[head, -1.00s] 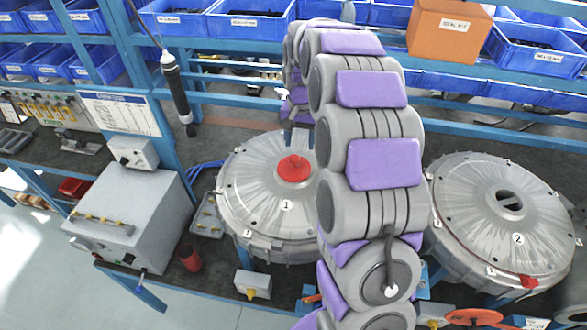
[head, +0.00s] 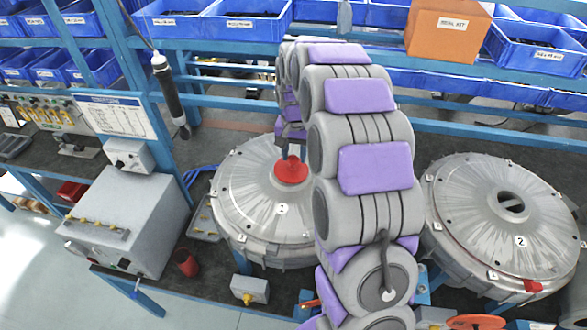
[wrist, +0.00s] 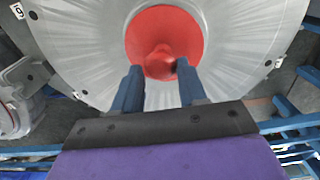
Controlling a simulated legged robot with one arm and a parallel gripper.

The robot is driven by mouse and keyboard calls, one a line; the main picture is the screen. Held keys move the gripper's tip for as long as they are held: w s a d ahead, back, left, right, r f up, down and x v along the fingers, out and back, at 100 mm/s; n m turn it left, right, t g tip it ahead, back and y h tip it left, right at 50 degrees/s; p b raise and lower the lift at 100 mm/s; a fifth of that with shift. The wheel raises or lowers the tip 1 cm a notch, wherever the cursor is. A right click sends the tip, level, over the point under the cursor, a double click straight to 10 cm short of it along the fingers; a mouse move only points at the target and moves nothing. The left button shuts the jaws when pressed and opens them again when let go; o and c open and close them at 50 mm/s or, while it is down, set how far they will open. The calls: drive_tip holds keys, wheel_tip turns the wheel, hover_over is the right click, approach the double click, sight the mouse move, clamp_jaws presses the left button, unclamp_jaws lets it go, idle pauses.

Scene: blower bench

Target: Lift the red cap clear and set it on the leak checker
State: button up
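The red cap (head: 291,172) sits on the middle of the round metal housing marked 1 (head: 250,225). In the wrist view the cap (wrist: 150,35) is a red disc with a raised knob. My gripper (wrist: 159,68) is open, its two blue fingers reaching over the cap's near edge. The fingertips are on either side of the knob; a gap shows at the left finger, and I cannot tell whether the right one touches. In the head view my gripper (head: 292,151) is just above the cap, partly hidden by my arm. A grey box (head: 128,225) on the left may be the leak checker.
A second housing marked 2 (head: 470,225) stands to the right. A black hanging tool (head: 168,90) and a blue upright are between the grey box and the shelves. A red cup (head: 187,262) stands by the box. Blue bins (head: 250,20) line the back.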

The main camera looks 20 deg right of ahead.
sight(290, 157)
drive_tip(key=shift+d, duration=0.1)
drive_tip(key=shift+c, duration=0.7)
drive_tip(key=shift+a, duration=0.3)
drive_tip(key=shift+c, duration=0.7)
drive_tip(key=shift+a, duration=0.8)
clamp_jaws()
drive_tip(key=shift+s+a+r, duration=0.1)
drive_tip(key=shift+a, duration=0.2)
drive_tip(key=shift+d+r, duration=0.15)
drive_tip(key=shift+d, duration=0.9)
drive_tip(key=shift+a+r, duration=0.45)
drive_tip(key=shift+a, duration=0.4)
drive_tip(key=shift+d+r, duration=0.15)
drive_tip(key=shift+d, duration=0.35)
drive_tip(key=shift+d+r, duration=0.25)
drive_tip(key=shift+r, duration=0.1)
drive_tip(key=shift+a+r+p, duration=0.25)
drive_tip(key=shift+r+p, duration=0.05)
drive_tip(key=shift+r, duration=0.15)
drive_tip(key=shift+a+r, duration=0.1)
drive_tip(key=shift+a, duration=0.25)
